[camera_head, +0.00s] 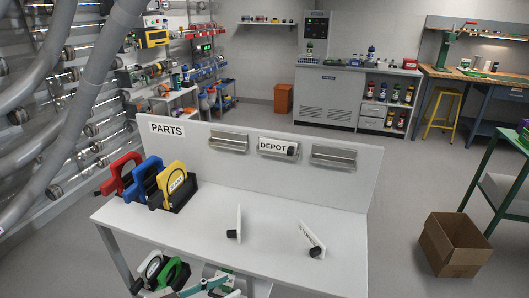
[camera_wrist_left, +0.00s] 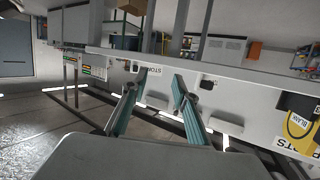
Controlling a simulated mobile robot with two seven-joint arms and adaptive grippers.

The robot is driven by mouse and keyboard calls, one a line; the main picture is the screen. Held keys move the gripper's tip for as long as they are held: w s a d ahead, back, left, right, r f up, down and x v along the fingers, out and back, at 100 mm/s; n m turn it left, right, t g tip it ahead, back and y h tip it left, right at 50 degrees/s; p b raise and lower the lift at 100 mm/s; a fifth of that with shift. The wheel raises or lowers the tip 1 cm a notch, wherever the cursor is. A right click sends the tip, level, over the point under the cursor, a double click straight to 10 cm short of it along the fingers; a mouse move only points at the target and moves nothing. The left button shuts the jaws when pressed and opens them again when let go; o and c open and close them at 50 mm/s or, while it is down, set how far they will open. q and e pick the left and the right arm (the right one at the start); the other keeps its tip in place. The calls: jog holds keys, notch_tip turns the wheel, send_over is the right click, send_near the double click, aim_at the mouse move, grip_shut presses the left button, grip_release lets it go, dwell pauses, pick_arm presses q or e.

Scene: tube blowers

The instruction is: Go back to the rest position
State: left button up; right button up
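My left gripper (camera_head: 208,285) shows at the bottom edge of the head view, low in front of the white table (camera_head: 275,222); the frame cuts off part of it. In the left wrist view its two teal fingers (camera_wrist_left: 158,86) stand apart with nothing between them. My right gripper is in neither view. A DEPOT plate (camera_head: 275,147) with a black knob sits at the middle rail of the table's back panel. Two white plates with black knobs, one on the left (camera_head: 238,223) and one on the right (camera_head: 312,240), stand tilted on the tabletop.
Red (camera_head: 122,174), blue (camera_head: 147,177) and yellow (camera_head: 174,184) handled parts stand in a black holder at the table's left. White and green (camera_head: 174,272) handled parts show below the tabletop. A cardboard box (camera_head: 455,245) stands on the floor at right. Floor between table and box is clear.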

pick_arm(q)
jog(key=s+a+f+n+y, duration=0.3)
jog(key=s+a+f+y, duration=0.1)
jog(key=f, duration=0.6)
jog(key=s+a+f+n+t+y, duration=0.1)
jog(key=s+a+f+y, duration=0.3)
jog(key=f, duration=0.6)
jog(key=shift+s+a+n, duration=0.9)
jog(key=shift+s+a, duration=0.25)
jog(key=shift+s, duration=0.05)
jog(key=shift+f, duration=0.1)
